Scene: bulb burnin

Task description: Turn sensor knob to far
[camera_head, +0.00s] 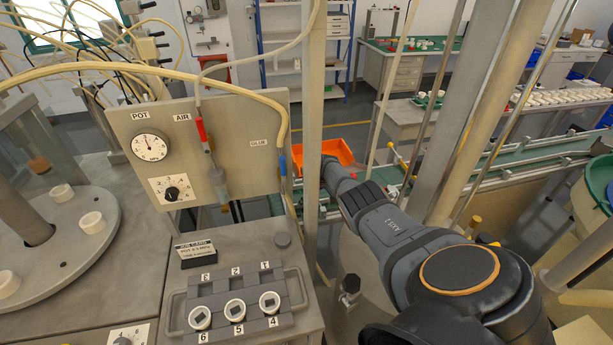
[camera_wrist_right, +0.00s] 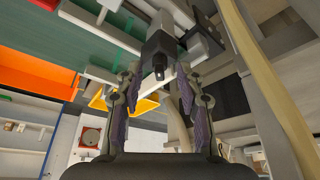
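In the right wrist view a dark block with a small black knob-like end (camera_wrist_right: 159,70) lies ahead of my right gripper, roughly between the fingertips in the picture. I cannot tell for sure that it is the sensor knob, and no near or far marking is readable. My right gripper (camera_wrist_right: 155,82) is open, its two fingers wide apart with nothing held between them. It appears apart from the block, though the distance is hard to judge. In the head view my right arm reaches toward the orange bin, with its far end partly hidden. My left gripper is not in view.
The orange bin (camera_head: 337,152) sits beside the green conveyor (camera_head: 490,178). A metal post (camera_head: 313,110) stands close to my right arm. At left are a panel (camera_head: 230,117) with a POT gauge (camera_head: 150,146), a black dial knob (camera_head: 172,193), and a tray of numbered sockets (camera_head: 270,322).

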